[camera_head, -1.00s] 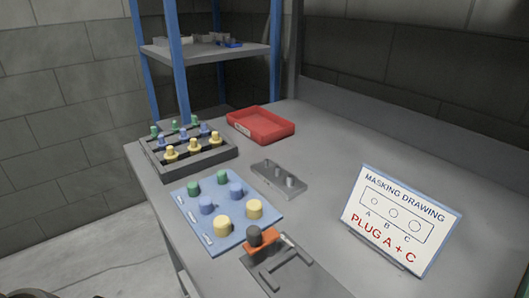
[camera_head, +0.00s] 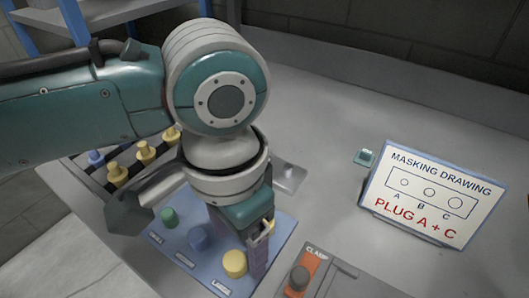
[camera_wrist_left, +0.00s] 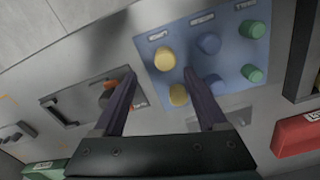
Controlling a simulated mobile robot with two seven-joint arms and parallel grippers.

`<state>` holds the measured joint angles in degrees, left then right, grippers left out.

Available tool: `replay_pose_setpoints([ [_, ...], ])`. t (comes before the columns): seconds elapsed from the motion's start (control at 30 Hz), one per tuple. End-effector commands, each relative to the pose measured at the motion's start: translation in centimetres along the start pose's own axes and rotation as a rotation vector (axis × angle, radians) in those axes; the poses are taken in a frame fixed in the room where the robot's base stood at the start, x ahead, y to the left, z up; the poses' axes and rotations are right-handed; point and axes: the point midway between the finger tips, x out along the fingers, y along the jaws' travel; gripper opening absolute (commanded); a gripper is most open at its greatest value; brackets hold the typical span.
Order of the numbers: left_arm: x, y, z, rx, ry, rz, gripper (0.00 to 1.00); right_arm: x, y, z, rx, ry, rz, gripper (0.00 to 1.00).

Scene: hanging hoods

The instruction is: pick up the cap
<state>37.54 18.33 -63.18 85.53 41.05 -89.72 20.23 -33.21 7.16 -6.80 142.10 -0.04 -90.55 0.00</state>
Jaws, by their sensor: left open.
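Caps in yellow, blue and green stand on a blue mat (camera_head: 283,232); which one is meant I cannot tell. In the head view a yellow cap (camera_head: 235,263), a blue cap (camera_head: 198,238) and a green cap (camera_head: 169,218) show. My left gripper (camera_head: 243,257) points down over the mat's yellow end, open and empty. In the left wrist view its fingers (camera_wrist_left: 160,76) spread with one yellow cap (camera_wrist_left: 178,95) between them, nearer the right finger; another yellow cap (camera_wrist_left: 164,60) lies beyond. Contact is not visible. My right gripper is not in view.
An orange-handled clamp (camera_head: 304,270) is close by on the right. A grey metal block (camera_head: 289,178) is partly hidden behind my arm. A rack of plugs (camera_head: 117,173) stands left. The masking drawing sign (camera_head: 432,196) stands right, near a small teal item (camera_head: 365,157).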

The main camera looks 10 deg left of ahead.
Motion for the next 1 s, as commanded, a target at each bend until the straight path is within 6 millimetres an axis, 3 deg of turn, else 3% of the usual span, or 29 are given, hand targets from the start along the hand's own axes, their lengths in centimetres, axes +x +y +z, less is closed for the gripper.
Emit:
replay_pose_setpoints([
  [0.3,4.6,-0.7,0.1,0.002,-0.001,0.001,0.75,1.0,0.0,0.4,-0.002,-0.001,0.001,1.00],
  [0.63,5.2,-0.7,0.1,0.002,0.001,0.000,0.74,1.1,-0.2,0.4,0.003,0.000,-0.004,1.00],
  [1.0,5.2,-0.7,0.1,0.002,0.001,0.000,0.32,1.1,-0.3,0.3,0.005,0.000,-0.007,1.00],
])
